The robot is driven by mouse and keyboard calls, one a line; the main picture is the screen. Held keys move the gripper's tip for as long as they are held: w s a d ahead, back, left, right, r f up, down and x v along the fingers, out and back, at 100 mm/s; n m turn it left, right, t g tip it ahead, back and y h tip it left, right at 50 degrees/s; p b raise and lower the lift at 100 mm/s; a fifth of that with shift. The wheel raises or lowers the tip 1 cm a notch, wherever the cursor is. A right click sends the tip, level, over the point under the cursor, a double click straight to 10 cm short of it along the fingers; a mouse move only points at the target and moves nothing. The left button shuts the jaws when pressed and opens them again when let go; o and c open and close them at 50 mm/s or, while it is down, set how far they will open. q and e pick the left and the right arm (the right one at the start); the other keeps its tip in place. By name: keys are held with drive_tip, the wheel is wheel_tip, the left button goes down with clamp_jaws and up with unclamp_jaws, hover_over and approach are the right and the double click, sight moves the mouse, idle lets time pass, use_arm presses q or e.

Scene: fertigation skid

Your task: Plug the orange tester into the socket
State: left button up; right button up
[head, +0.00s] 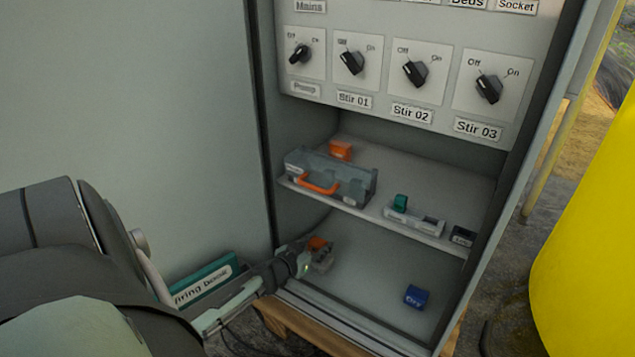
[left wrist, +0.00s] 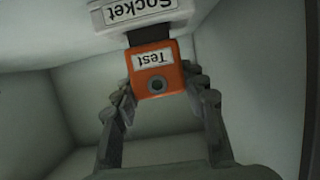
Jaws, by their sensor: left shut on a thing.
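The orange tester (left wrist: 158,70), with a white "Test" label and a dark round spot, is between the two fingers of my left gripper (left wrist: 160,92) in the left wrist view. The gripper is shut on it. A dark part at its far end meets the pale socket (left wrist: 140,14), labelled "Socket"; I cannot tell whether it is seated. In the head view my left gripper (head: 318,258) is low in the cabinet at its left side, with a bit of the orange tester (head: 318,243) showing. My right gripper is not in view.
The cabinet shelf (head: 415,237) above bears a grey toolbox (head: 330,178) with an orange handle, an orange block (head: 340,150) and a small green-topped item (head: 400,202). A blue "Dry" box (head: 416,296) stands on the cabinet floor. Knobs line the panel above.

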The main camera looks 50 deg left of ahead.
use_arm(q)
drive_tip(key=shift+f, duration=0.15)
drive_tip(key=shift+f, duration=0.2)
idle(0.3)
drive_tip(key=o, duration=1.3)
drive_tip(key=v, duration=1.2)
